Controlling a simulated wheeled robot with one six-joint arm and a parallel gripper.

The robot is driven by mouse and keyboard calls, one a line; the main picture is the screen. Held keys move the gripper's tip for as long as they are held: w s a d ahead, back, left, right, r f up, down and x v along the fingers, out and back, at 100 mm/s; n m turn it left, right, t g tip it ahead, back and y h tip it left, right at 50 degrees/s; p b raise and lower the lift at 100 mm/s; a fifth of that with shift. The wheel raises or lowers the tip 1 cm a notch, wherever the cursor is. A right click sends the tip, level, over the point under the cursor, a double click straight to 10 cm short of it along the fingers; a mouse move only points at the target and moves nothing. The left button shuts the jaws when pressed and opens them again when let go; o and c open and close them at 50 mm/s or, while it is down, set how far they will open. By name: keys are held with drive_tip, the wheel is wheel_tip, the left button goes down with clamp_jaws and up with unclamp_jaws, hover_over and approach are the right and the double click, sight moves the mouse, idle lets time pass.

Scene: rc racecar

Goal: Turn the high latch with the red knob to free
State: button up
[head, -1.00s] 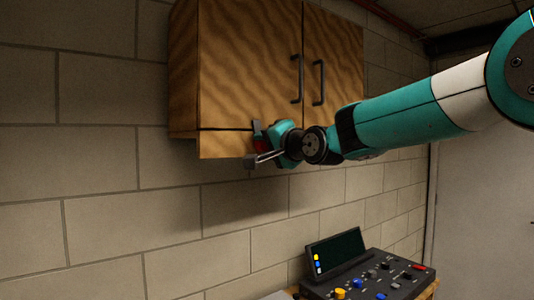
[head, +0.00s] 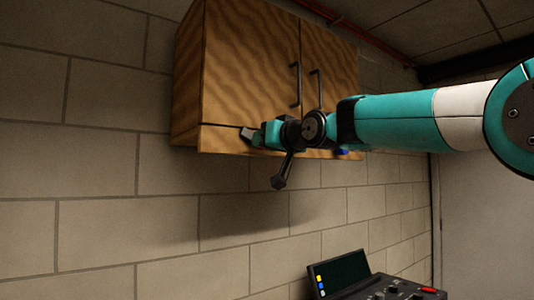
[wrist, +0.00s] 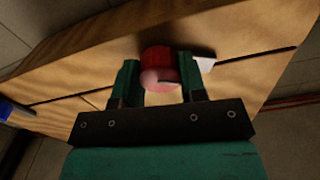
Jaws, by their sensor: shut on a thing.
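The high latch's red knob (wrist: 158,66) sits between the two fingers of my gripper (wrist: 158,78) in the wrist view, and the gripper is shut on it. A pale piece of the latch (wrist: 204,64) shows just right of the knob there. In the head view my gripper (head: 257,136) is at the lower front of the wooden cabinet (head: 248,65) and hides the red knob. A small grey latch plate (head: 246,133) sticks out left of the fingers, tilted to the left.
A blue knob (head: 342,152) shows under the cabinet's right part, and in the wrist view (wrist: 14,112) at the left edge. Two dark door handles (head: 297,84) are above my wrist. A control panel with a screen (head: 338,272) stands below. The block wall behind is bare.

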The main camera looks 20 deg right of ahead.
drive_tip(key=n+b, duration=0.2)
drive_tip(key=n, duration=0.2)
drive_tip(key=shift+f+n+b, duration=0.15)
drive_tip(key=shift+n+b, duration=0.2)
drive_tip(key=shift+n, duration=0.05)
idle(0.4)
drive_tip(key=o, duration=0.9)
drive_tip(key=shift+d, duration=0.1)
drive_tip(key=b+v, duration=0.6)
drive_tip(key=v, duration=1.1)
drive_tip(key=shift+s, duration=0.15)
